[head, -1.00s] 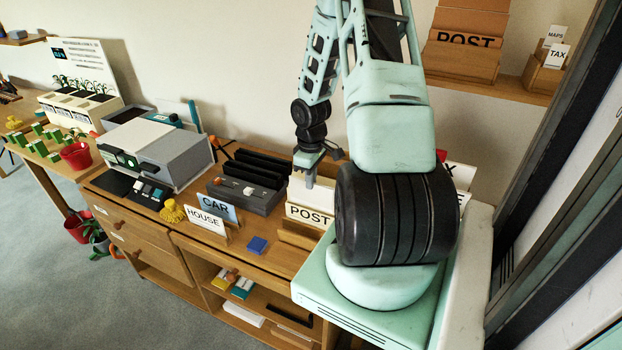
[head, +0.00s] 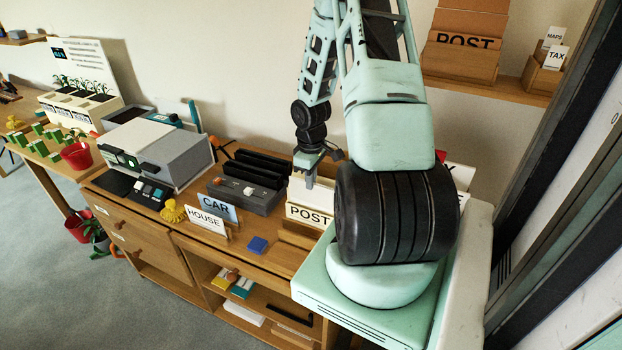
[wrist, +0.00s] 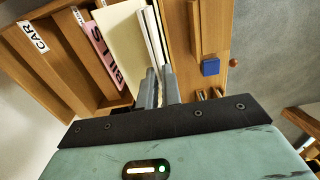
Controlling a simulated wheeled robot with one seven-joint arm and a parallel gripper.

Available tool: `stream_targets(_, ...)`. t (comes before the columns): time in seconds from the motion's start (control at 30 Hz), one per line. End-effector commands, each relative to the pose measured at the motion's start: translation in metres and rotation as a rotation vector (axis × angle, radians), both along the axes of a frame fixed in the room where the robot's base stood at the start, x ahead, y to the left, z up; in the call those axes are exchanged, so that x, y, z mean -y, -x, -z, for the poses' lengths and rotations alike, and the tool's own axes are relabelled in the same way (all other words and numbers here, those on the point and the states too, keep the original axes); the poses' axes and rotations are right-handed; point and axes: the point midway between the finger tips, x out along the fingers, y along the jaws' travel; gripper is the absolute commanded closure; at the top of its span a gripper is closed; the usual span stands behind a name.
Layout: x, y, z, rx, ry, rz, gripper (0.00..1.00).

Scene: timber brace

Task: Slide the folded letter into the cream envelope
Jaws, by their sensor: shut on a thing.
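My gripper (wrist: 160,92) points down over the desk and is shut on a thin white folded sheet, which looks like the letter (wrist: 153,38). In the head view my gripper (head: 308,176) is above a holder labelled POST (head: 308,214). A broad cream panel, which looks like the cream envelope (wrist: 118,40), stands close beside the letter on its left in the wrist view. The letter's lower edge and the envelope's mouth are not clear, so I cannot tell whether the letter is inside or beside it.
Sorter slots with a pink BILLS card (wrist: 101,52) and a CAR card (wrist: 34,37) lie left in the wrist view. A blue block (head: 257,244) and a HOUSE card (head: 206,220) are on the desk. A grey printer-like machine (head: 175,152) stands further left.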

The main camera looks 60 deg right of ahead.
Motion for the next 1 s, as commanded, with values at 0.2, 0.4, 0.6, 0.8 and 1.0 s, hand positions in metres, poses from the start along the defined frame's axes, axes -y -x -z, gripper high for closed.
stream_targets(0.2, 0.000, 0.000, 0.000, 0.000, 0.000, 0.000, 1.00)
stream_targets(0.4, 0.000, 0.000, 0.001, 0.000, 0.000, 0.000, 1.00)
stream_targets(0.6, 0.000, 0.000, 0.004, -0.001, 0.000, 0.000, 1.00)
stream_targets(0.8, 0.000, 0.000, 0.008, -0.001, 0.000, 0.000, 1.00)
stream_targets(1.0, 0.000, 0.000, 0.012, -0.001, 0.000, 0.000, 1.00)
